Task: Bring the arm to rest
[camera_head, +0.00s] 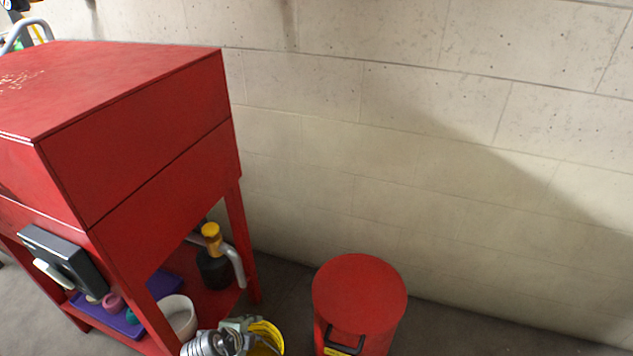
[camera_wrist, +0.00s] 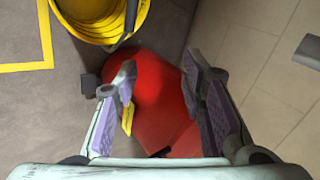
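My gripper (camera_wrist: 160,72) shows in the wrist view with its two purple-padded fingers spread apart. Nothing is held between them. Beyond the fingers is a red bin (camera_wrist: 150,95), seen from above. The fingers overlap the bin in the picture, and I cannot tell how far apart they are in depth. In the head view I cannot make out my gripper. A silvery jointed part shows at the bottom edge there, and I cannot tell whether it is part of my arm.
The red bin (camera_head: 359,290) stands on the floor by the pale block wall (camera_head: 420,150). A yellow bucket (camera_head: 268,335) is left of it and also shows in the wrist view (camera_wrist: 98,18). A red cabinet (camera_head: 150,150) fills the left, with a loaded lower shelf.

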